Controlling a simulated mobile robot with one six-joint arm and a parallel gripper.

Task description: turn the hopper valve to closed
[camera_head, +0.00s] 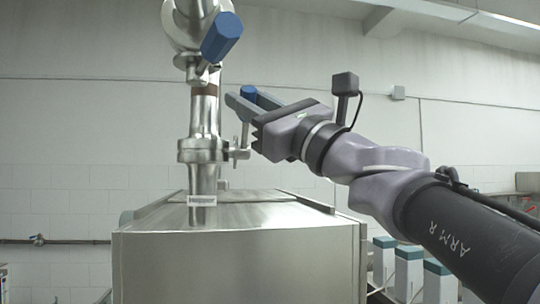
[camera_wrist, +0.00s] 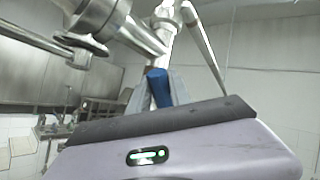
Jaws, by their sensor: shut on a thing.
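A steel valve (camera_head: 203,152) sits on the vertical pipe above a large steel box. Its thin lever (camera_head: 245,135) points up from the right side of the valve and ends in a blue handle (camera_head: 249,93). My gripper (camera_head: 243,100) reaches in from the right and is shut on this blue handle. In the wrist view the blue handle (camera_wrist: 158,87) stands between the two grey fingers of my gripper (camera_wrist: 160,95). The fingers hide part of the handle and the upper lever. No label shows which lever position is closed.
A second blue handle (camera_head: 221,37) hangs on the fitting higher up the pipe, close above my gripper. The steel box (camera_head: 240,262) lies below. Several white containers with teal tops (camera_head: 408,270) stand at the lower right, under my arm.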

